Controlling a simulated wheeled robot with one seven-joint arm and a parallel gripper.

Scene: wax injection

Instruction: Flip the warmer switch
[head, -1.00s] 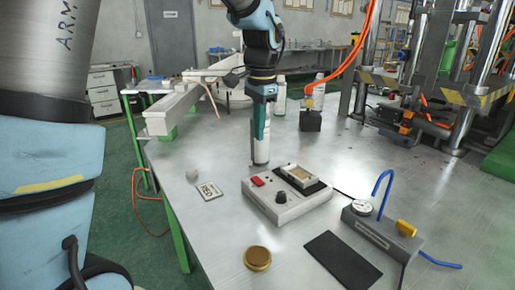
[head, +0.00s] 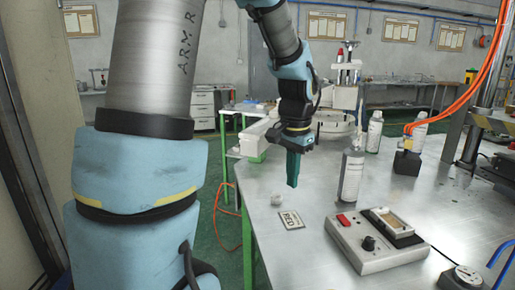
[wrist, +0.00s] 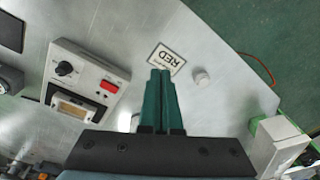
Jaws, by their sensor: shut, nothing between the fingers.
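The warmer is a grey-white box (head: 372,252) on the metal table, with a black knob and a dark pad holding a small tray. Its red switch (head: 345,220) sits on the top at the left corner. In the wrist view the red switch (wrist: 109,86) is left of my fingertips, on the warmer (wrist: 85,68). My gripper (head: 292,183) is shut and empty, its green fingers pointing down above the table, left of the warmer and apart from it. It also shows in the wrist view (wrist: 160,72), with its tips over the edge of the RED card.
The RED card (head: 291,218) and a small whitish lump (head: 276,199) lie near the table's left edge. A gauge fixture (head: 462,278) is at the lower right. Bare table lies between card and warmer.

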